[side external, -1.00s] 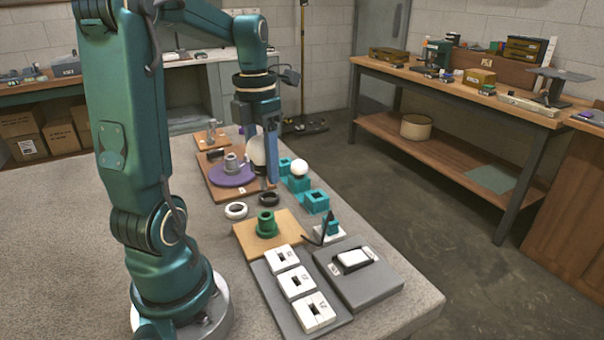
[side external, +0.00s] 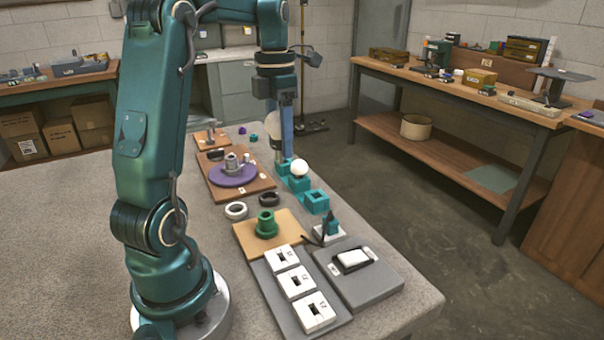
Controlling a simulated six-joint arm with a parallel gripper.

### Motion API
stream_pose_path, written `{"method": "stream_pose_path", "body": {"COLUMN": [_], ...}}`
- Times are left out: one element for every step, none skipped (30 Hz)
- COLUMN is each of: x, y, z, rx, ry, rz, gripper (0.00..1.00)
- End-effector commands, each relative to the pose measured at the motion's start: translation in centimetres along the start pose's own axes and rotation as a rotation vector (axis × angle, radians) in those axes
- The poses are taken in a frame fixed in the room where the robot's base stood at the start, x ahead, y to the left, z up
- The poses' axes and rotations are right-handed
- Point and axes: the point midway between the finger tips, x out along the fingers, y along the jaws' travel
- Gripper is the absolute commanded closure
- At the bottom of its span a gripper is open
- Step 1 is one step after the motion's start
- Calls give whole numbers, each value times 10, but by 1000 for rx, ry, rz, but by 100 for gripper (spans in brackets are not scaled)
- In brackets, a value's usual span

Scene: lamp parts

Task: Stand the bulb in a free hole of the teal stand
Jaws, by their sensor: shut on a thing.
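The teal stand (side external: 316,204) runs along the table's right edge as a row of square sockets. A round white bulb (side external: 299,168) sits on its middle socket. The nearest socket is empty. My gripper (side external: 281,157) points down at the far end of the stand, shut on a second pale bulb (side external: 276,148). My blue finger covers part of this bulb, and its lower end is hard to make out. I cannot tell whether it is inside the far socket or just above it.
A purple disc with grey parts (side external: 232,175) stands on a brown board left of the stand. White (side external: 236,211) and black (side external: 269,199) rings, a green part (side external: 266,224) and a grey tray with white blocks (side external: 295,284) lie nearer. The left tabletop is clear.

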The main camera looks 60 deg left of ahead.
Motion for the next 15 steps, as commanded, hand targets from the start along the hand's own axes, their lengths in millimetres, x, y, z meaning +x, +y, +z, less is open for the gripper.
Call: {"method": "stream_pose_path", "body": {"x": [1,1,2,3,4,6,9,11,14,17,20,24,27,30,34], "y": [4,6,8,10,11,13,14,15,16,16,16,16,16,16,15], "z": [10,16,23,29,34,42,47,52,59,64,68,73,77,80,84], "rx": [29,45,68,85,101,123,139,154,173,186,199,214,223,231,241], "ry": [3,3,5,6,7,8,8,10,10,11,12,13,13,13,13], "rz": [-1,-1,-1,-1,-1,-1,-1,-2,-1,-1,-1,-1,-1,0,0], "gripper": [84,84,84,84,84,84,84,84,84,84,84,84,84,84,84]}}
